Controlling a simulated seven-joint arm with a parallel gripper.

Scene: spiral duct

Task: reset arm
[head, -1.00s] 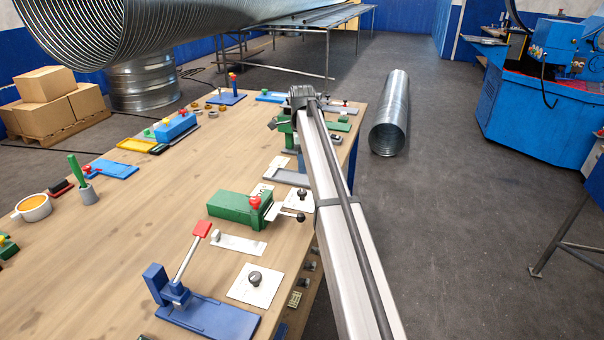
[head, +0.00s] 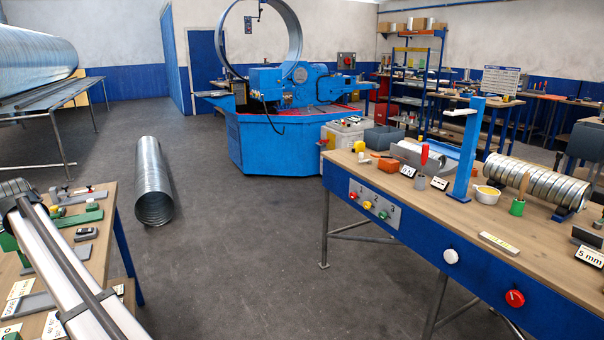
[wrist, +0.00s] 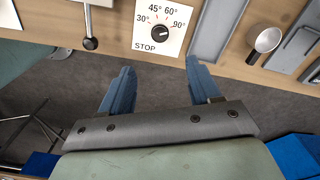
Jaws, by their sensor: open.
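My gripper (wrist: 158,92) shows in the wrist view with its two blue fingers spread wide apart and nothing between them. It hangs over the dark floor just off the edge of a wooden bench (wrist: 240,69). Beyond the fingertips on the bench is a white angle card with a black dial (wrist: 163,31), marked 30, 45, 60 and 90 degrees and STOP. In the head view my arm crosses the lower left corner over the left bench; the gripper itself is out of that view.
A lever with a round knob (wrist: 90,43), a grey tray (wrist: 214,30) and a metal cup (wrist: 264,42) lie near the fingers. The right bench (head: 400,185) carries tools and a ribbed duct (head: 535,182). A loose duct (head: 152,180) lies on open floor before a blue machine (head: 275,145).

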